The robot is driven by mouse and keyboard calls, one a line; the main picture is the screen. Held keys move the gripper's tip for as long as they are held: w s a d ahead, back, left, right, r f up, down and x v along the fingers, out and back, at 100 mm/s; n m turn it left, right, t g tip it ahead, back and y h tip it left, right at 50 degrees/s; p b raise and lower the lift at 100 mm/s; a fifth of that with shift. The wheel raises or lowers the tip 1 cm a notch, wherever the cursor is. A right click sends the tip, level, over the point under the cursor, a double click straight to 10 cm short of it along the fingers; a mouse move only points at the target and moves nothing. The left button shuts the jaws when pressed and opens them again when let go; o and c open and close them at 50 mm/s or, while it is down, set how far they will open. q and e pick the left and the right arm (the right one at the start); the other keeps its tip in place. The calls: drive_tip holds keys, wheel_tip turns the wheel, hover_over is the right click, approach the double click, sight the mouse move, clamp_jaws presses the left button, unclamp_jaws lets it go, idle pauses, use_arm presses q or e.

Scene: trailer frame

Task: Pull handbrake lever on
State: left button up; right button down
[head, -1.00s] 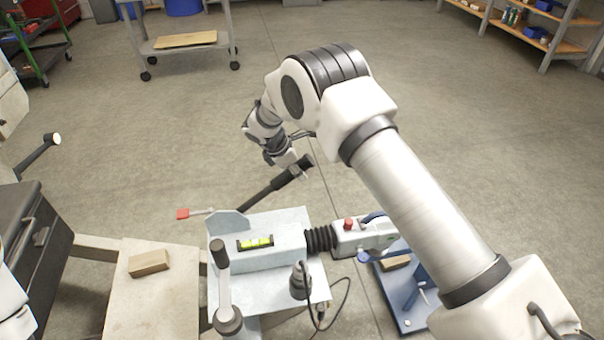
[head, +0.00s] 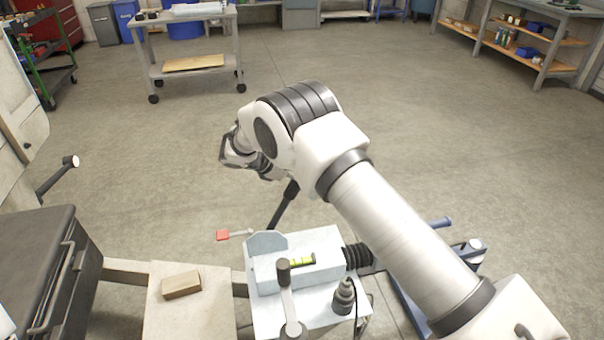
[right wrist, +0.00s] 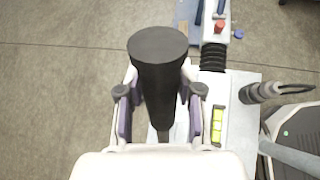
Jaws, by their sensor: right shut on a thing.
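The handbrake lever (head: 284,205) is a dark bar rising from the left side of the light grey coupling housing (head: 318,278). Its upper end is hidden behind my right wrist in the head view. In the right wrist view the lever's thick black grip (right wrist: 158,75) stands end-on toward the camera, between the two fingers. My right gripper (right wrist: 158,108) is shut on this grip, one finger on each side. In the head view the fingers are mostly hidden by my arm. My left gripper is not in view.
A spirit level (head: 302,261) lies on the housing, beside a black bellows (head: 357,256). A red-ended small lever (head: 223,235) sticks out left. A crank handle (head: 285,290) and a plug (head: 343,293) stand in front. A wooden block (head: 181,285) lies left.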

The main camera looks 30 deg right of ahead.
drive_tip(key=shift+w+r, duration=0.15)
drive_tip(key=c, duration=0.8)
unclamp_jaws()
drive_tip(key=shift+o, duration=0.4)
drive_tip(key=shift+a, duration=0.1)
drive_tip(key=v, duration=1.2)
